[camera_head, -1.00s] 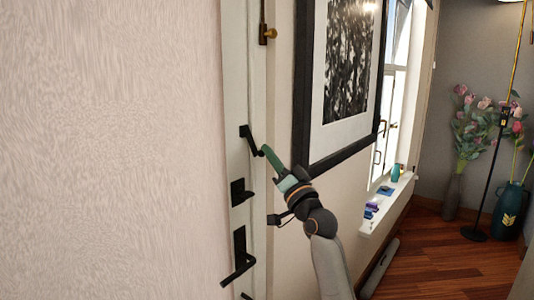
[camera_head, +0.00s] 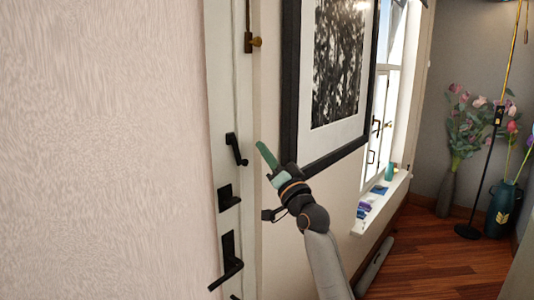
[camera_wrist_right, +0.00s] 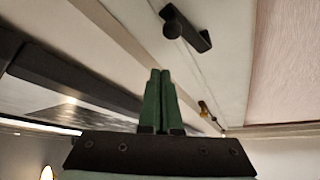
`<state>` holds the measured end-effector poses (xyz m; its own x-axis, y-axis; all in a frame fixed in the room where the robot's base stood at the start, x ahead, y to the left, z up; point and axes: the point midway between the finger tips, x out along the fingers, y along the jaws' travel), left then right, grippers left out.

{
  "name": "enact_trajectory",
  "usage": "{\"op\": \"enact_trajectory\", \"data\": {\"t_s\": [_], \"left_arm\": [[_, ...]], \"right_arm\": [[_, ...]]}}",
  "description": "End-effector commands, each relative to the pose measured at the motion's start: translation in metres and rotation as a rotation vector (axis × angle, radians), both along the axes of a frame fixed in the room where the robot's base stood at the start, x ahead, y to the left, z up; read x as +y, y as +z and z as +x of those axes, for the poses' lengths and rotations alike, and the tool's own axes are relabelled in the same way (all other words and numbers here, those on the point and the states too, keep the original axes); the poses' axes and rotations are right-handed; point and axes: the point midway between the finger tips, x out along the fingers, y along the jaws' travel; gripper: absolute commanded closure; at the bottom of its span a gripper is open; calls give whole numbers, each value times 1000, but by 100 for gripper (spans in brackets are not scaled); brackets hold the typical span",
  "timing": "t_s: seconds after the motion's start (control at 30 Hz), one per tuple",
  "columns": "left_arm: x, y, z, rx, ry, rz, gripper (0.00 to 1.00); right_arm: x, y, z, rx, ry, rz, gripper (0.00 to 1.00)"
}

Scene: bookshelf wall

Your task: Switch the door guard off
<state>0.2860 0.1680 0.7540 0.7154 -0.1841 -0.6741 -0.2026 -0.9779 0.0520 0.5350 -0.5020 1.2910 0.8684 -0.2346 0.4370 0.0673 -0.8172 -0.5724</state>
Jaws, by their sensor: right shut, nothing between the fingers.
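The door guard (camera_head: 237,150) is a small black fitting with a short arm, on the white door frame strip above the black latch and handle. Its arm slants down and to the right in the head view. In the right wrist view the guard (camera_wrist_right: 188,30) is at the top, beyond the fingertips. My right gripper (camera_head: 261,147) has green fingers. They are shut together and empty, just right of the guard and apart from it. The closed fingers show in the middle of the wrist view (camera_wrist_right: 160,74). My left gripper is out of view.
A black latch (camera_head: 229,197) and door handle (camera_head: 229,262) sit below the guard. A brass fitting (camera_head: 252,41) is above. A black-framed picture (camera_head: 290,95) hangs close to my right gripper. A windowsill (camera_head: 378,205) with small items and vases of flowers are farther right.

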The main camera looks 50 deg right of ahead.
Motion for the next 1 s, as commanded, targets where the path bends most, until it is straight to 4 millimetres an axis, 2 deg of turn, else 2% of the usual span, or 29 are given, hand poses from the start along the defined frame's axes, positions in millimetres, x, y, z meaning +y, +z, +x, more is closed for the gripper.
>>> {"op": "enact_trajectory", "data": {"t_s": [0.03, 0.3, 0.5, 0.7, 1.0], "left_arm": [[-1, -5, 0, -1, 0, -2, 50], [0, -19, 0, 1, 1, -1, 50], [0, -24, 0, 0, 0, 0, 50], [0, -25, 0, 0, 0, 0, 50], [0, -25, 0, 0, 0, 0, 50]], "right_arm": [[4, -8, -9, 1, 2, 1, 100], [22, -28, -58, 2, -1, -1, 100], [30, -35, -81, -1, -1, 0, 100], [33, -37, -88, 0, 0, 0, 100], [33, -37, -88, -1, -1, 0, 100]]}}
